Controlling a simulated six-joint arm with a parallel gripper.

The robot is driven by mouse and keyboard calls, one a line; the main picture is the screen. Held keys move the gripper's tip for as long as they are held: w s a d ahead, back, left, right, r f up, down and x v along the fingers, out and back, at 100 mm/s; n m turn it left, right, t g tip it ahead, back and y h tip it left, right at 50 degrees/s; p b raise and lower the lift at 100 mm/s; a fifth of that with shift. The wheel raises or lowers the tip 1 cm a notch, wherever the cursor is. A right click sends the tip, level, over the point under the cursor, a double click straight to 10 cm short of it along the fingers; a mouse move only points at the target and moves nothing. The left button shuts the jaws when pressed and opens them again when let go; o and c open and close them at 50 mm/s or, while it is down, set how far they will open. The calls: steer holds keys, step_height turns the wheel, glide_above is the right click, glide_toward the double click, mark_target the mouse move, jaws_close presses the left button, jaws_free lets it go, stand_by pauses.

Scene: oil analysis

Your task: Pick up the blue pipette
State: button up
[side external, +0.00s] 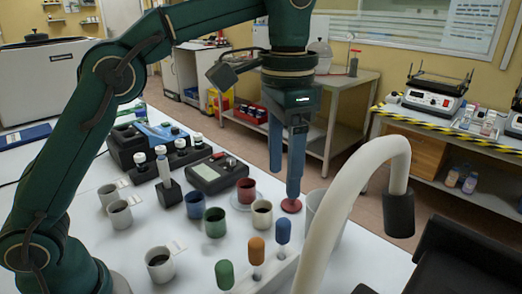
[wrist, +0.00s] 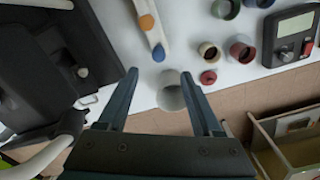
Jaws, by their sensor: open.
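The blue pipette (side external: 283,231), with a rounded blue top, stands upright in a white rack (side external: 276,275) at the front of the table. An orange-topped pipette (side external: 257,249) and a green-topped one (side external: 225,274) stand in line with it. In the wrist view the blue top (wrist: 158,53) shows just beyond and between my fingertips, with the orange top (wrist: 146,22) farther up. My gripper (side external: 284,184) is open and empty, pointing down, above and behind the rack in the side view. It also shows in the wrist view (wrist: 158,74). The pipettes' lower parts are hidden.
A whitish cylindrical container (wrist: 172,98) shows between my fingers, below them. A red disc (side external: 291,205) and several cups, including a red cup (side external: 246,190), stand close by. A thick white curved pipe (side external: 345,195) rises at the front right. A dark meter (side external: 212,172) lies behind.

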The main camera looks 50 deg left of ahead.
mark_target(281, 244)
steer(key=shift+w+d+f, duration=0.15)
steer(key=shift+d+f, duration=0.05)
steer(key=shift+f, duration=0.05)
step_height(281, 244, down, 15)
steer(key=shift+a+f, duration=0.1)
steer(key=shift+f, duration=0.1)
steer(key=c, duration=0.7)
